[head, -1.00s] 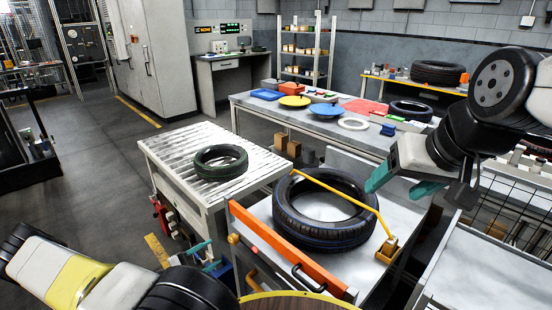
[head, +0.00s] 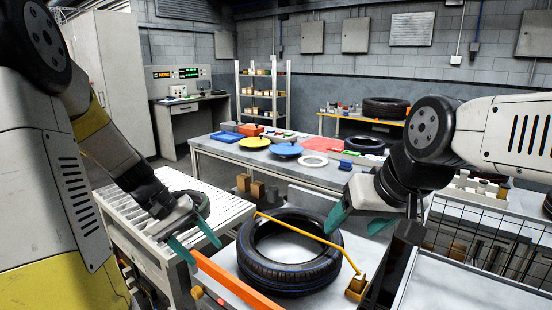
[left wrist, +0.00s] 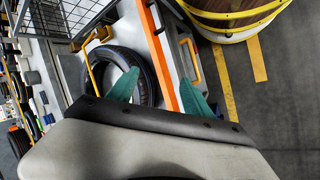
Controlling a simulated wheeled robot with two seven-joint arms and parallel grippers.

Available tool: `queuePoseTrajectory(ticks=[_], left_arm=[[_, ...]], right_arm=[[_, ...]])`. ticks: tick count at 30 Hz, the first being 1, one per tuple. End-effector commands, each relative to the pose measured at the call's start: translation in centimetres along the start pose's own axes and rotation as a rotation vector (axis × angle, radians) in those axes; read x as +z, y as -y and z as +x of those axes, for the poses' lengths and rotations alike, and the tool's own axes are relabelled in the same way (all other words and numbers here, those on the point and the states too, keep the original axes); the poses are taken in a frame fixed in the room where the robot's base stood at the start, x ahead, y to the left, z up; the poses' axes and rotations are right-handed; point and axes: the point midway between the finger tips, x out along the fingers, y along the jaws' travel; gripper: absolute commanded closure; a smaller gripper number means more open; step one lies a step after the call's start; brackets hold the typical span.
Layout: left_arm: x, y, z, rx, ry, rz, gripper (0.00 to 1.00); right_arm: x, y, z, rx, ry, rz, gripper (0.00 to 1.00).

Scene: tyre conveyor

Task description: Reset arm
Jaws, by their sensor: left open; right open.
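My left gripper (head: 195,249) is open and empty, its teal fingers above the near edge of the roller conveyor, left of the large tyre. In the left wrist view its open fingers (left wrist: 160,92) show over the orange bar and the tyre's side. My right gripper (head: 359,222) is open and empty, its teal fingers just right of the large tyre. The large black tyre (head: 290,277) lies flat on a metal table, with a yellow bent rod (head: 305,232) across it. It also shows in the left wrist view (left wrist: 147,80).
The roller conveyor (head: 128,221) carries a smaller tyre, partly hidden by my left gripper. An orange bar (head: 232,281) edges the tyre table. Behind stands a long table (head: 225,156) with coloured discs and trays. A wire basket (head: 495,245) is at right.

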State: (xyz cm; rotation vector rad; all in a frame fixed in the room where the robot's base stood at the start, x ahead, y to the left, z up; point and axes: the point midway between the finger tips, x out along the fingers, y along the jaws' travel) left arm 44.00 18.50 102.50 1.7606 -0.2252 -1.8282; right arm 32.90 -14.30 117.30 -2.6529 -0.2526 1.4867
Motion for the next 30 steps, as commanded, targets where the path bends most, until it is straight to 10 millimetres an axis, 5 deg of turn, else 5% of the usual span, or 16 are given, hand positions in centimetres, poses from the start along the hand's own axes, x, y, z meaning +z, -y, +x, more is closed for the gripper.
queuePoseTrajectory(ticks=[6,15,21,30], left_arm=[[4.9,-4.4,-4.7,-0.173,-0.159,0.2,0.41],[11.3,-7.2,-9.5,-0.268,-0.411,0.419,0.41],[13.2,-7.6,-10.8,-0.268,-0.506,0.484,0.41],[13.5,-7.6,-11.0,-0.267,-0.521,0.492,0.41]], right_arm=[[0.0,0.0,0.0,0.0,0.0,0.0,0.31],[0.0,0.0,0.0,0.0,0.0,0.0,0.31],[0.0,0.0,0.0,0.0,0.0,0.0,0.31],[0.0,0.0,0.0,0.0,0.0,0.0,0.31]])
